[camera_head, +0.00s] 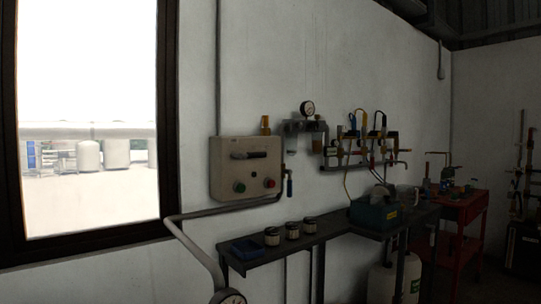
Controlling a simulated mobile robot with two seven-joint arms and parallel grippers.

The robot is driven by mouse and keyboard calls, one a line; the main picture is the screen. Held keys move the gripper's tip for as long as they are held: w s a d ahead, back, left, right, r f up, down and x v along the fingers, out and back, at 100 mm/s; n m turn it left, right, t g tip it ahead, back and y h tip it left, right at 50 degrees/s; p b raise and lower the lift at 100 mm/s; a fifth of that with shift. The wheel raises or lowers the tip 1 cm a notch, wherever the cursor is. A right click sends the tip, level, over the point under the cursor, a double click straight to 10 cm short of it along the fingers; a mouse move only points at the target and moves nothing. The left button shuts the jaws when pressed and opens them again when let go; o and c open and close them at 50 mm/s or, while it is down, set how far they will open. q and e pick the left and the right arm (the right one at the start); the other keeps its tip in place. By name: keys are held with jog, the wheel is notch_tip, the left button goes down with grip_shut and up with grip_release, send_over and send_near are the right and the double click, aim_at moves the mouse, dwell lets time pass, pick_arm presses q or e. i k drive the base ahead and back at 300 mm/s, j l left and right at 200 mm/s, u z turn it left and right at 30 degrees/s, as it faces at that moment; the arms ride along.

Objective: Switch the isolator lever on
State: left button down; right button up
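A beige control box (229,188) is fixed to the white wall, right of the window. A dark lever-like handle (249,155) lies roughly horizontal across its upper front; I take it to be the isolator lever, but I see no readable label or on/off mark. Below it are a green button (239,187) and a red button (270,183). A small amber piece (265,124) stands on the box's top. Neither of my grippers shows in the head view, and nothing touches the handle.
A grey pipe (215,211) runs below the box. A dark bench (318,234) holds a blue tray (246,249), several jars and a green toolbox (376,214). Gauge and valve pipework (352,151) hangs right of the box. A red cart (458,211) stands farther right.

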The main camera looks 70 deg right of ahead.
aim_at(260, 154)
jog(key=z, duration=2.3)
jog(key=i+l+z, duration=0.15)
jog(key=i+l, duration=0.2)
jog(key=l, duration=0.15)
jog(key=i+l+z, duration=0.15)
jog(key=i+l, duration=0.2)
jog(key=l, duration=0.15)
jog(key=i+j+z, duration=0.1)
jog(key=i, duration=0.35)
jog(key=i+j+z, duration=0.1)
jog(key=i, duration=0.35)
